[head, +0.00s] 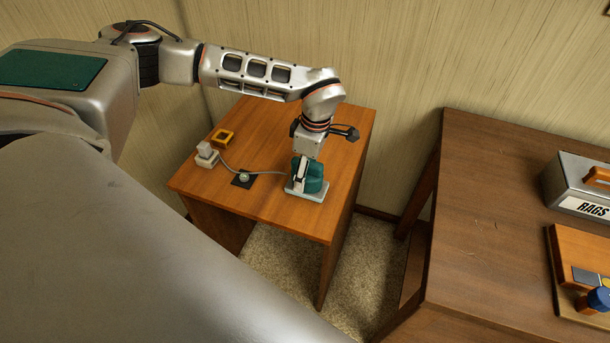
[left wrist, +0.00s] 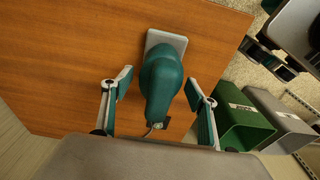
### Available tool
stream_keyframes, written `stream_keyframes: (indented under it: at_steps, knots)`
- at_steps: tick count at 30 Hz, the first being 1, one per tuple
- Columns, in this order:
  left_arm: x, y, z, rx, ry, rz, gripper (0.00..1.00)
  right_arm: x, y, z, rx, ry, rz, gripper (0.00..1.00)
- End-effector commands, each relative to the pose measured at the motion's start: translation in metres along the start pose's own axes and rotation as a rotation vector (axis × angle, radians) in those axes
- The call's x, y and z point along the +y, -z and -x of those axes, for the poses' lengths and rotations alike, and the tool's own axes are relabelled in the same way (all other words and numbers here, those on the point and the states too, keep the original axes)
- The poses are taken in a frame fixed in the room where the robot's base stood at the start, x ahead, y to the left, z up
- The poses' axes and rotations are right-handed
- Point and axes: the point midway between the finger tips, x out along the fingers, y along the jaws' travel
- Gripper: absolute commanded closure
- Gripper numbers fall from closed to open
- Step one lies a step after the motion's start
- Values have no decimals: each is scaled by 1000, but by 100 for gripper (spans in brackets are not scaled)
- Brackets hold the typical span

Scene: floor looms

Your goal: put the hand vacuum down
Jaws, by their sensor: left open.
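The teal hand vacuum (head: 314,177) stands on a light grey base plate (head: 318,196) near the front right corner of the small wooden table. In the left wrist view, the vacuum (left wrist: 160,82) lies between my two fingers, with the grey plate (left wrist: 178,40) beyond its far end. My left gripper (head: 306,174) reaches down over it from above. In the left wrist view, this gripper (left wrist: 158,78) is open, and gaps show between each finger and the vacuum. My right gripper is not in view.
A bench (head: 490,220) with a RAGS box (head: 582,186) stands right. A green bin (left wrist: 240,122) shows beside the table.

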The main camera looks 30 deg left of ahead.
Motion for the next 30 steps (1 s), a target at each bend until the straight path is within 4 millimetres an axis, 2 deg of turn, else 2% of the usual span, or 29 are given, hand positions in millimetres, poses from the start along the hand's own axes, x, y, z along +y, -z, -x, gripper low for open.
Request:
stream_keyframes:
  at_steps: [1,6,13,19,30]
  knots:
    - [1,0,12,-2,-5,0,41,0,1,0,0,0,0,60]
    - [1,0,48,-2,-5,0,41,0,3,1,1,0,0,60]
    - [1,0,85,-1,-3,0,41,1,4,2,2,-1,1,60]
    - [0,0,98,-1,0,0,41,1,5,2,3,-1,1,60]
    - [0,0,98,0,1,0,41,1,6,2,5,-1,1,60]
